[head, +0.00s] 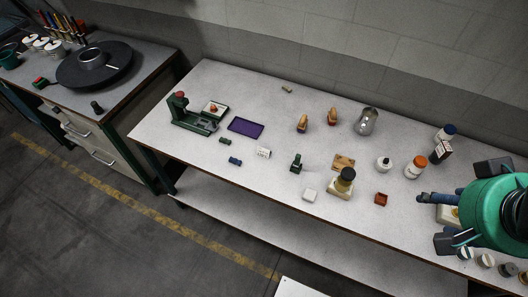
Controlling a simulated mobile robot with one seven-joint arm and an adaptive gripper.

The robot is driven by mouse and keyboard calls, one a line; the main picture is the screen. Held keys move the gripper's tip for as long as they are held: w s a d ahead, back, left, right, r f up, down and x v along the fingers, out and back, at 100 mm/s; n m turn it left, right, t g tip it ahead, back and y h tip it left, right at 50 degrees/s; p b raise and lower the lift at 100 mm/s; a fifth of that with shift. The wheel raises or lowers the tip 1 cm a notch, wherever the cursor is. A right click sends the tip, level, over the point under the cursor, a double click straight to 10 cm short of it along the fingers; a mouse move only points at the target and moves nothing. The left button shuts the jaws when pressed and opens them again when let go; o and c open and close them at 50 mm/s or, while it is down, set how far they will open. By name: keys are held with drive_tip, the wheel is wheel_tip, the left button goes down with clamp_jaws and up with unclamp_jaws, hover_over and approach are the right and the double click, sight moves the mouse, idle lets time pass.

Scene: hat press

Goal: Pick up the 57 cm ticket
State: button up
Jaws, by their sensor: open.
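I cannot read a size on any piece, so I cannot tell which one is the 57 cm ticket. Several small pieces lie on the long grey table (218,182). A white piece with dark marks (263,152) lies below and right of the purple mat (245,127). A blue piece (235,160) and a dark green piece (225,141) lie near it. A pale green piece (287,89) lies alone near the back edge. I make out no gripper for certain in the head view.
A green device with a red knob (180,96) stands at the table's left. A metal jug (368,121), bottles (415,167) and a dark-topped stand (345,178) stand further right. A large teal machine-like form (497,212) covers the right end. The left front table is clear.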

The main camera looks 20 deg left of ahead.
drive_tip(key=shift+w, duration=0.1)
drive_tip(key=w+a+f+n+g+y, duration=0.1)
drive_tip(key=w+a+f+n+g, duration=0.3)
drive_tip(key=w+a, duration=0.75)
drive_tip(key=w+a+f+n+t, duration=0.1)
drive_tip(key=w+a+n, duration=0.5)
drive_tip(key=w+a, duration=0.5)
drive_tip(key=n+g+h+p, duration=0.1)
drive_tip(key=n+g, duration=0.2)
drive_tip(key=n, duration=0.5)
hover_over(264, 151)
drive_tip(key=w, duration=0.1)
wheel_tip(264, 151, down, 24)
drive_tip(key=shift+w+f, duration=0.1)
drive_tip(key=shift+w, duration=0.1)
drive_tip(key=shift+f+b, duration=0.4)
drive_tip(key=shift+f, duration=3.85)
